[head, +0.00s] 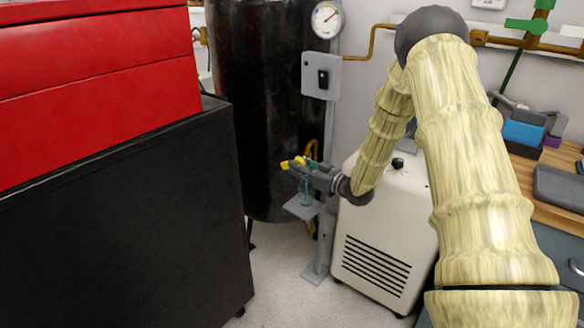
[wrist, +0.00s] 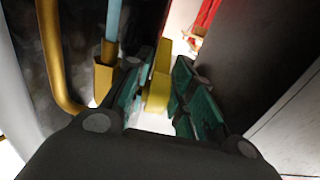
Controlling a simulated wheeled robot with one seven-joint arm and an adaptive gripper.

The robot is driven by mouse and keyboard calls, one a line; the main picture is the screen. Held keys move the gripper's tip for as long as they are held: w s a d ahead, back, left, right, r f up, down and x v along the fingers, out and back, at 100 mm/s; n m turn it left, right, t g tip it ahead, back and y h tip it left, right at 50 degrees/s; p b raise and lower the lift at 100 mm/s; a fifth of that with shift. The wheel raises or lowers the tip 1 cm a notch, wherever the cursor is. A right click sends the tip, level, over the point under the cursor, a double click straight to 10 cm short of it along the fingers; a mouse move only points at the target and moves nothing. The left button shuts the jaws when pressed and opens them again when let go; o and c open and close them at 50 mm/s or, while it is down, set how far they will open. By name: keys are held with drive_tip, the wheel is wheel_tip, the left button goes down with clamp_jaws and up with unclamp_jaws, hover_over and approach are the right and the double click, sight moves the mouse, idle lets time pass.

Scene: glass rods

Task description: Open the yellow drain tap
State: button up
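The yellow drain tap (head: 290,163) shows at the front of the dark tank, low down, just beyond my fingertips in the head view. My gripper (head: 303,172) reaches it from the right. In the wrist view, a yellow tap handle (wrist: 158,82) stands between the teal-padded fingers of my gripper (wrist: 162,75). The tap's body and the contact on the pads' inner faces are partly hidden.
The black tank (head: 265,100) stands behind the tap. A small grey stand (head: 304,209) is just below my gripper. A white vented cabinet (head: 382,235) is to the right, and a black cabinet (head: 120,220) with a red chest (head: 95,75) fills the left.

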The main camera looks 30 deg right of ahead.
drive_tip(key=shift+x, duration=1.5)
clamp_jaws()
